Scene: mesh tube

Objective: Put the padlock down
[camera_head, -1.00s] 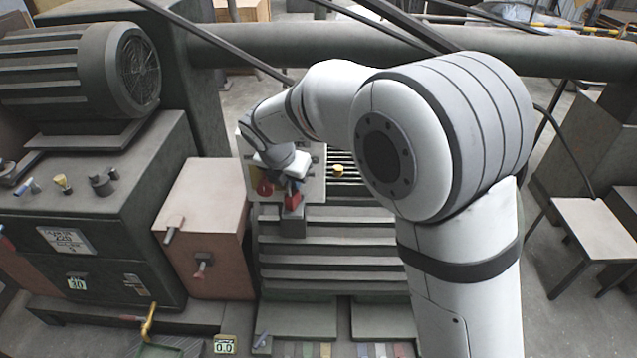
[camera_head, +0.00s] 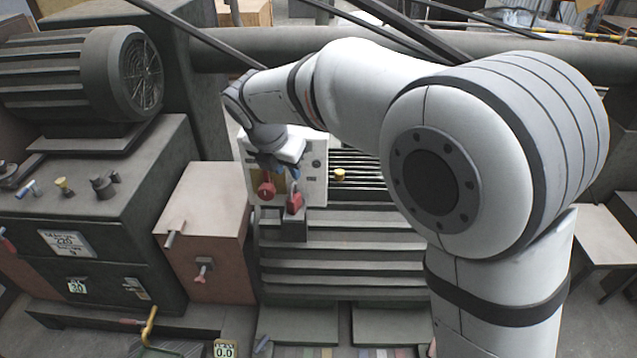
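The red padlock (camera_head: 294,204) stands on a small dark block (camera_head: 293,228) in front of the pale control panel. Its shackle points up. My gripper (camera_head: 280,172) is just above and slightly left of the padlock, in front of the panel. The padlock appears apart from the fingers.
A round red knob (camera_head: 267,190) is on the panel (camera_head: 316,185) close to my gripper. A yellow button (camera_head: 340,174) is to the right. A reddish box (camera_head: 205,235) stands left. Dark steps (camera_head: 350,250) lie below the block.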

